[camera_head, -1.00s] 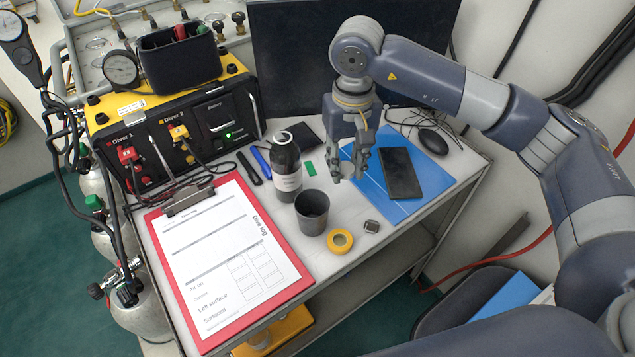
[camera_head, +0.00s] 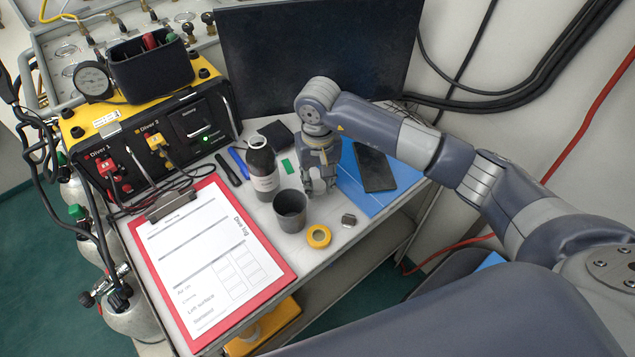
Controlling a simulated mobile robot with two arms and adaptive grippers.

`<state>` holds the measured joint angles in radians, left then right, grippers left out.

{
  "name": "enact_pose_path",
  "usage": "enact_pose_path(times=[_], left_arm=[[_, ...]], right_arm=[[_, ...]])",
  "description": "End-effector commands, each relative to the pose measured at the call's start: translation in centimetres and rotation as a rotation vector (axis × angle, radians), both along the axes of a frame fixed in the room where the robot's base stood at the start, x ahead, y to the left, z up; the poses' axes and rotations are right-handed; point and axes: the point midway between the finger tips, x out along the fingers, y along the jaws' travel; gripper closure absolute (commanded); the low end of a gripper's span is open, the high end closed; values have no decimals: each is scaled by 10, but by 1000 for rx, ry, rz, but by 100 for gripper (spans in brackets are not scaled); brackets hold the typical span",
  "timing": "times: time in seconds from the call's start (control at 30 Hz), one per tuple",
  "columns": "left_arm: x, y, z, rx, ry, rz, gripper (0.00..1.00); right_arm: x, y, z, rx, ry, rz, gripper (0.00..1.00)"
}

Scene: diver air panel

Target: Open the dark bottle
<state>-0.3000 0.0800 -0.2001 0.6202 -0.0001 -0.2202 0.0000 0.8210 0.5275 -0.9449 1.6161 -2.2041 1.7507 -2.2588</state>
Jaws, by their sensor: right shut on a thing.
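The dark bottle (camera_head: 263,172) with a white label stands upright on the trolley top. Its top shows a pale ring around a dark centre, which looks like an open mouth. My right gripper (camera_head: 319,188) is low over the table, just right of the bottle and apart from it, pointing down. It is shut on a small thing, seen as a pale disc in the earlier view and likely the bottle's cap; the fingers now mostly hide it. My left gripper is not in view.
A grey cup (camera_head: 290,212) stands close in front of the bottle. Yellow tape (camera_head: 319,237) and a small metal piece (camera_head: 349,220) lie nearby. A red clipboard (camera_head: 262,301) fills the left front. A phone (camera_head: 375,168) lies on a blue folder (camera_head: 405,172). A monitor (camera_head: 320,50) stands behind.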

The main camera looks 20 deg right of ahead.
Motion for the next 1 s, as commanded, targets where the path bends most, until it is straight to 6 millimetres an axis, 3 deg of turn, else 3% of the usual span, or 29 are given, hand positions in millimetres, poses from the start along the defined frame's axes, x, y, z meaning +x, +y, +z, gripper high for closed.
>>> enact_pose_path(times=[0.13, 0.53, 0.57, 0.63, 1.0], left_arm=[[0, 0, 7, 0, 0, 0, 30], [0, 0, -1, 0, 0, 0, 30], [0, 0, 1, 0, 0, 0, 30], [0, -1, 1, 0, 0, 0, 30], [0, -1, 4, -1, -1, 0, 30]], right_arm=[[-1, 1, -17, 1, 3, 0, 100], [0, 0, -23, 0, -1, 1, 100], [0, 0, -21, 0, -1, 1, 66], [0, 0, -21, 0, 0, 1, 52], [0, 0, -19, 1, 1, 1, 52]])
